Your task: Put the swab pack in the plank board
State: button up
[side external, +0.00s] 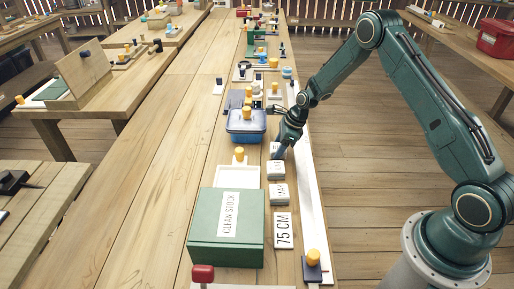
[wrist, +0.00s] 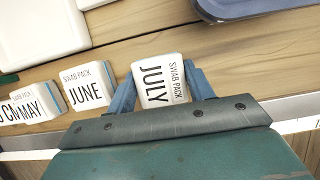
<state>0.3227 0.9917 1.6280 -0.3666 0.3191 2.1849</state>
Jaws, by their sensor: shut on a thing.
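My gripper (side external: 280,151) reaches down to the right part of the plank bench. In the wrist view its two blue fingers (wrist: 161,90) are shut on a white swab pack marked JULY (wrist: 160,78), one on each side. I cannot tell whether this pack touches the bench. A swab pack marked JUNE (wrist: 88,88) and one marked MAY (wrist: 27,112) stand to its left in the wrist view. In the side view the nearer packs (side external: 278,194) form a row along the bench. No part is labelled plank board; the plank bench top (side external: 150,200) is bare on its left side.
A blue lidded bin (side external: 245,128) with a yellow knob and a white tray (side external: 238,178) stand left of the packs. A green CLEAN STOCK box (side external: 226,240) and a 75 CM sign (side external: 284,231) are nearer. A white strip (side external: 312,210) runs along the right edge.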

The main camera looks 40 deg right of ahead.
jog(key=shift+f, duration=0.15)
jog(key=o, duration=1)
jog(key=shift+r, duration=0.2)
jog(key=v, duration=1.2)
jog(key=shift+a, duration=0.1)
